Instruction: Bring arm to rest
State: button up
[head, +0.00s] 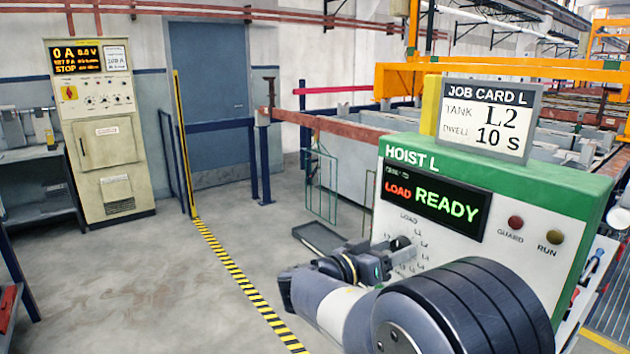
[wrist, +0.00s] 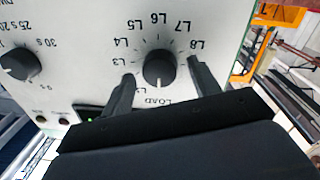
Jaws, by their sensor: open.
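My gripper (head: 386,258) is in front of the Hoist L console (head: 405,262), at its dial panel. In the wrist view, the two dark fingers of my gripper (wrist: 161,70) are spread apart and empty. The round black tank dial (wrist: 158,68) shows between and beyond them, with labels such as L3 to L8 around it and LOAD below. I cannot tell whether a finger touches the panel. The dial knob (head: 400,243) also shows in the head view, partly behind my gripper. The console display (head: 430,203) reads LOAD in red and READY in green.
A job card (head: 489,118) on the console reads tank L2, dwell 10 s. A second dial (wrist: 19,64) with seconds marks is at the wrist view's left. The floor (head: 150,270) left of the striped line (head: 235,275) is open. A rectifier cabinet (head: 103,130) stands behind.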

jog(key=shift+r+m+p, duration=0.15)
jog(key=shift+m+p, duration=0.45)
jog(key=shift+m, duration=0.1)
jog(key=shift+s+a+f+b, duration=0.15)
jog(key=shift+a+f+b, duration=0.05)
jog(key=shift+a+b, duration=0.15)
jog(key=shift+s+a, duration=0.2)
jog(key=shift+a, duration=0.05)
jog(key=shift+s, duration=0.1)
